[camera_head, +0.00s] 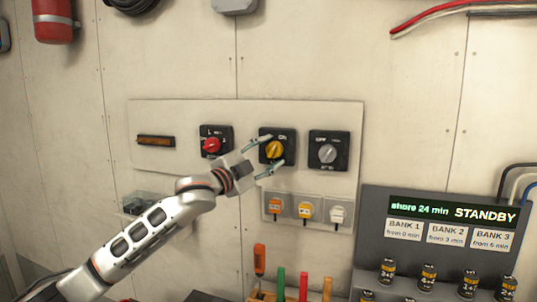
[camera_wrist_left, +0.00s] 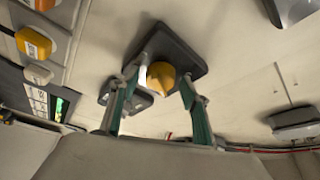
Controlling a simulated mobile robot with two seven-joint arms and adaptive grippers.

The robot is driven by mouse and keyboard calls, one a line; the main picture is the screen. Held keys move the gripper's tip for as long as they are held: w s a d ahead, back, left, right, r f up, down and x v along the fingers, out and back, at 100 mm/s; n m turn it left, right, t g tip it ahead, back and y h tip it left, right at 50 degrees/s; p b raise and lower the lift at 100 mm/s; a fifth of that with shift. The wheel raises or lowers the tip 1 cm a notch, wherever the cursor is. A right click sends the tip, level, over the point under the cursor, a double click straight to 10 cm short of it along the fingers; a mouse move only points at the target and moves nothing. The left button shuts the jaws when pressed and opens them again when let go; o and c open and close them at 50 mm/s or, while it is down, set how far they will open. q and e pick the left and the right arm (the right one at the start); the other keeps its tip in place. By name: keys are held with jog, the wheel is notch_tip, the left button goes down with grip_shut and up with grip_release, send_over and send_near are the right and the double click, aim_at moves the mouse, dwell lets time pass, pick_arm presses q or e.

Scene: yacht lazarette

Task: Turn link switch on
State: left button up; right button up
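Three rotary switches on black plates sit on a pale wall panel: one with a red knob (camera_head: 211,145), one with a yellow knob (camera_head: 274,150) and one with a grey knob (camera_head: 327,154). Their small labels are too blurred to tell which is the link switch. My left gripper (camera_head: 276,152) is open at the yellow knob, a finger on either side. In the left wrist view the yellow knob (camera_wrist_left: 161,77) shows between the tips of my left gripper (camera_wrist_left: 161,82), with gaps visible; contact cannot be told. My right gripper is out of view.
Below the switches are several small covered plugs (camera_head: 305,210). A dark board with a STANDBY display (camera_head: 453,211) and batteries (camera_head: 428,277) stands at right. Coloured tool handles (camera_head: 260,259) rise below. A red extinguisher (camera_head: 53,20) hangs upper left.

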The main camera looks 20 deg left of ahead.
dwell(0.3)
pick_arm(q)
jog(key=v, duration=1.2)
jog(key=shift+r, duration=0.1)
jog(key=shift+s, duration=0.15)
